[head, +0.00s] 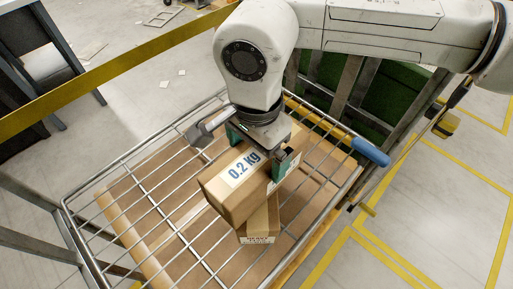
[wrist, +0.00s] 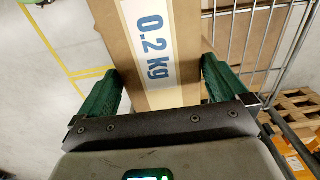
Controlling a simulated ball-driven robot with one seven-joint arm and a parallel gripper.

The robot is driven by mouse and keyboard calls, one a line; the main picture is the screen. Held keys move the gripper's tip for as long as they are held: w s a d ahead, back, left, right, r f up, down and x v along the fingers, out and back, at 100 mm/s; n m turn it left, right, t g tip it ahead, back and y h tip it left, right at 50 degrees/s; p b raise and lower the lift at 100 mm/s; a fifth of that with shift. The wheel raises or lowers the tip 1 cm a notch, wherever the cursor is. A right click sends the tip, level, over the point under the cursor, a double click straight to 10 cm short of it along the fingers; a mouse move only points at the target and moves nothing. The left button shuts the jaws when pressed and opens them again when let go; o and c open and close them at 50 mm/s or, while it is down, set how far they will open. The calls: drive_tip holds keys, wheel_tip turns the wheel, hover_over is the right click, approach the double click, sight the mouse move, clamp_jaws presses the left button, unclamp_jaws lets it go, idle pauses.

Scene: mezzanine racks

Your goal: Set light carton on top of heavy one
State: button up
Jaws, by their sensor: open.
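The light carton, a brown box with a white label reading "0.2 KG" (head: 228,194), is in the middle of the head view. It also shows in the wrist view (wrist: 150,50).
A wire-mesh cart (head: 139,189) with a brown board base surrounds the cartons. Its blue handle end (head: 370,152) sticks out at right. A yellow rail (head: 110,66) crosses at upper left. Wooden pallets (wrist: 297,104) show at right in the wrist view.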

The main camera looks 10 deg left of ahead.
wheel_tip(320, 180, up, 12)
idle(0.4)
